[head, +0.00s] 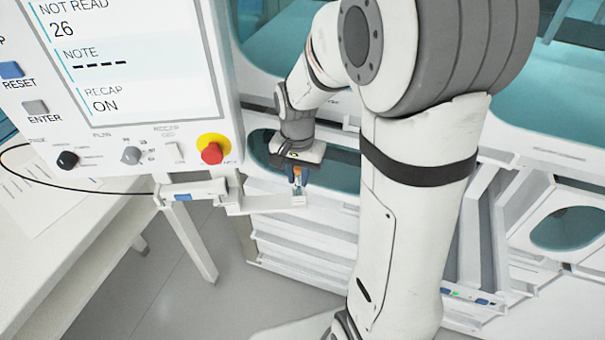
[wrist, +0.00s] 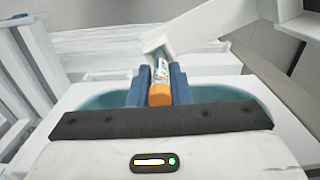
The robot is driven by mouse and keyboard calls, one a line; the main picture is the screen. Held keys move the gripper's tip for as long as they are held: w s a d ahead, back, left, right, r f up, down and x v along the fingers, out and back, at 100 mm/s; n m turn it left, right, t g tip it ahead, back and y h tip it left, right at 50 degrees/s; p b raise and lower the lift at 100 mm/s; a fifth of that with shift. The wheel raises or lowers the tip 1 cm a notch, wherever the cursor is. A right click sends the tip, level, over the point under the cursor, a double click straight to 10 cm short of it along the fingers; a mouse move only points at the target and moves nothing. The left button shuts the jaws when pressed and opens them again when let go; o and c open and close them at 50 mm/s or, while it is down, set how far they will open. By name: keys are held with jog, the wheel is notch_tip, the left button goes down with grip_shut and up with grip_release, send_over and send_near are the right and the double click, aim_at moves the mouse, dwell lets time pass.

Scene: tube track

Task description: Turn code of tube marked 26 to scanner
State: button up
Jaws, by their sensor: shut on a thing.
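My gripper (head: 297,176) is shut on a tube with an orange cap (wrist: 160,95), its blue fingers on both sides. In the wrist view the tube's pale label with dark marks (wrist: 162,70) shows between the fingers; no number can be read on it. In the head view the tube (head: 297,170) is small, upright or nearly so, over the end of a white bracket (head: 265,203). Whether it touches the bracket I cannot tell. A small white unit with a blue part (head: 183,197), perhaps the scanner, sits at the bracket's left. The screen (head: 130,50) reads "NOT READ 26" and "RECAP ON".
The control panel has a red stop knob (head: 212,152), a RESET button (head: 11,70) and an ENTER button (head: 35,107). A white table (head: 70,240) stands at lower left. White machine housing with teal openings lies behind my gripper, with rails at the right.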

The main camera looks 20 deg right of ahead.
jog(key=shift+m, duration=0.7)
jog(key=shift+m, duration=0.7)
jog(key=shift+f, duration=0.25)
jog(key=o, duration=0.8)
jog(key=shift+r, duration=0.1)
